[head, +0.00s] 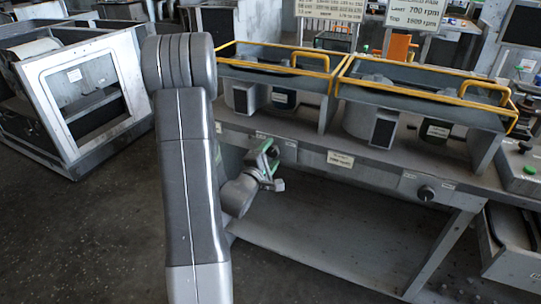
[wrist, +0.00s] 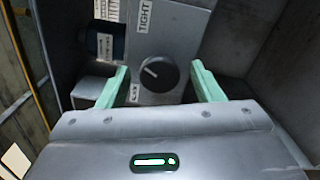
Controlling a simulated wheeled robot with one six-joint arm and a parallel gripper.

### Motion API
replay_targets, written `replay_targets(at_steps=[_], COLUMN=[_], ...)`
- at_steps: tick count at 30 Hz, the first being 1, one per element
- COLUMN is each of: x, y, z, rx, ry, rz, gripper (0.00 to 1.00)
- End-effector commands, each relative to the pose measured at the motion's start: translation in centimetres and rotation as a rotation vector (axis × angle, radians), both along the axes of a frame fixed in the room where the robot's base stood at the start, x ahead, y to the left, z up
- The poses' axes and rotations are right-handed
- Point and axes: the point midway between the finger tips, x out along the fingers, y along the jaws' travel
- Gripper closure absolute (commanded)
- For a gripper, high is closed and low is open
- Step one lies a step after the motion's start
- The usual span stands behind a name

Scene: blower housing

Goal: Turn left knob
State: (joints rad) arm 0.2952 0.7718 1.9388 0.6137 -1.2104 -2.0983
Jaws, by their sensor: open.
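The left knob (wrist: 158,75) is a round black dial with a short white mark pointing to the upper left. It sits on a grey panel in the wrist view, with a "TIGHT" label (wrist: 145,16) above it and a second label (wrist: 134,93) at its lower left. My gripper (wrist: 160,66) is open, its two green fingers on either side of the knob with a visible gap on each side. In the head view, my gripper (head: 270,160) is at the left part of the bench front and largely covers the knob there.
A second black knob (head: 426,193) is on the right of the bench front. Yellow rails (head: 275,46) edge the trays on top. A grey open-framed housing (head: 80,85) stands on the floor at left. The bench's lower shelf (head: 320,245) is bare.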

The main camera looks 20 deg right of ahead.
Motion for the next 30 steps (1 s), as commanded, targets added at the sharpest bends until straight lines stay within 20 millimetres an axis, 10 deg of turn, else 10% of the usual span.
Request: replay_targets(at_steps=[18, 30], x=[-7.5, -8.8], y=[8.9, 10.3], z=[-0.1, 0.0], rx=[0.001, 0.0], ry=[0.002, 0.0], rz=[0.005, 0.0], gripper=[0.4, 0.4])
